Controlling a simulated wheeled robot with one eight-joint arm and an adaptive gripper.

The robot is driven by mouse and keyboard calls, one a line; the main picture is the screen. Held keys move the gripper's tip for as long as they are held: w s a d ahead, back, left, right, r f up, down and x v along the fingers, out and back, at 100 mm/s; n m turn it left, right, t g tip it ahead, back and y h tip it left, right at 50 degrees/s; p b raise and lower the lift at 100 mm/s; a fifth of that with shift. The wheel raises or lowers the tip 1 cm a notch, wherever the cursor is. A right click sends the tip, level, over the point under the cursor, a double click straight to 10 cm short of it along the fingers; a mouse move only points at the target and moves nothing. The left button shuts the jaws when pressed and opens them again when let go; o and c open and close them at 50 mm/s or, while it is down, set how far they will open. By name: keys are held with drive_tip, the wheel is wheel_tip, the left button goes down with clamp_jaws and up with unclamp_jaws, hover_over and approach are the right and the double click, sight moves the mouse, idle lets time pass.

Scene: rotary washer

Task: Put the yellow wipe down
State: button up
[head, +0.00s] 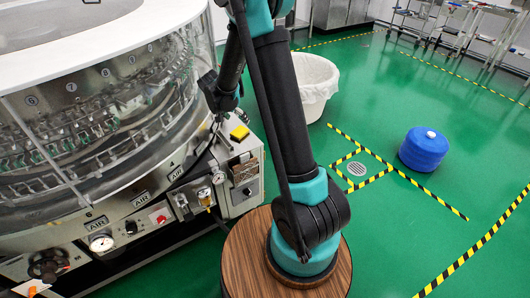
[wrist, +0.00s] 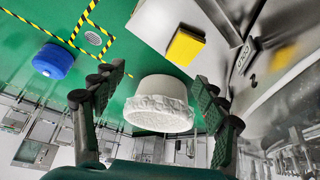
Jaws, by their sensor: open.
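The yellow wipe (head: 239,132) is a small, flat-looking block. It lies on the pale ledge of the rotary washer (head: 150,190), close to the ledge's outer corner. In the wrist view, the wipe (wrist: 186,47) is beyond my fingertips, up and to the right of centre, and nothing holds it. My gripper (wrist: 152,78) is open, with its two dark ridged fingers spread wide and nothing between them. In the head view my arm reaches over the ledge, and the fingers are mostly hidden or too small to make out.
A white lined bin (head: 316,85) stands on the floor beside the washer. A blue round container (head: 424,149) stands farther right near yellow-black floor tape. Gauges and knobs line the washer's front panel. Metal racks (head: 465,25) stand at the back. The green floor between is clear.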

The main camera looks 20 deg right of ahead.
drive_tip(key=s+d+r+n+y, duration=0.1)
drive_tip(key=s+d+r+n, duration=0.15)
drive_tip(key=s, duration=0.45)
drive_tip(key=s+d+r+n+y, duration=0.1)
drive_tip(key=s+d+r, duration=0.2)
drive_tip(key=s, duration=0.5)
drive_tip(key=s+d+f+n+y, duration=0.1)
drive_tip(key=s+n, duration=0.3)
drive_tip(key=s, duration=1.3)
drive_tip(key=shift+f+n+y, duration=0.15)
drive_tip(key=shift+n+y, duration=0.2)
drive_tip(key=shift+y, duration=0.15)
drive_tip(key=shift+w, duration=0.1)
